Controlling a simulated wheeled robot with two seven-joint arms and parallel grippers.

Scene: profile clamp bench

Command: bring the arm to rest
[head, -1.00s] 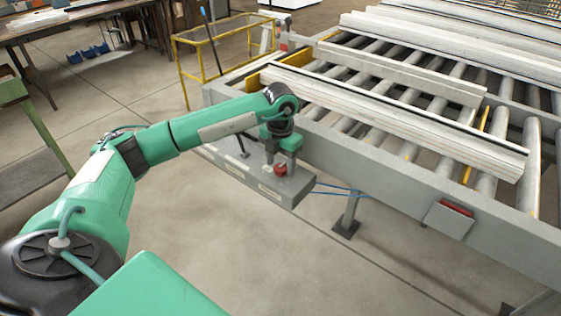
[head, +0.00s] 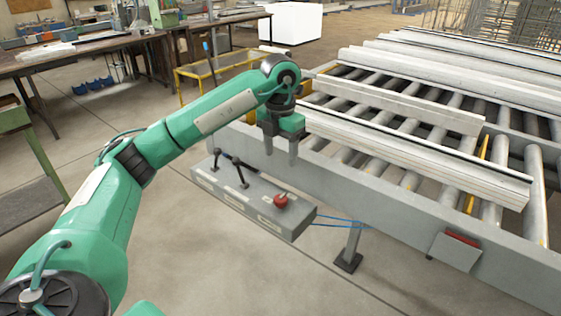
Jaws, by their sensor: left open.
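My green left arm reaches in from the lower left. Its left gripper (head: 281,155) points down with its two grey fingers apart and nothing between them. It hangs above the grey control box (head: 254,206), clear of it in the picture, beside the near rail of the roller bench. The box has a red mushroom button (head: 281,201) on its right end and black levers (head: 228,165) further left. My right gripper is not in view.
The roller bench (head: 400,215) runs along the right, with long pale profiles (head: 420,156) lying on its rollers. A yellow frame (head: 212,70) and a dark worktable (head: 85,50) stand behind on the left. The floor in front is clear.

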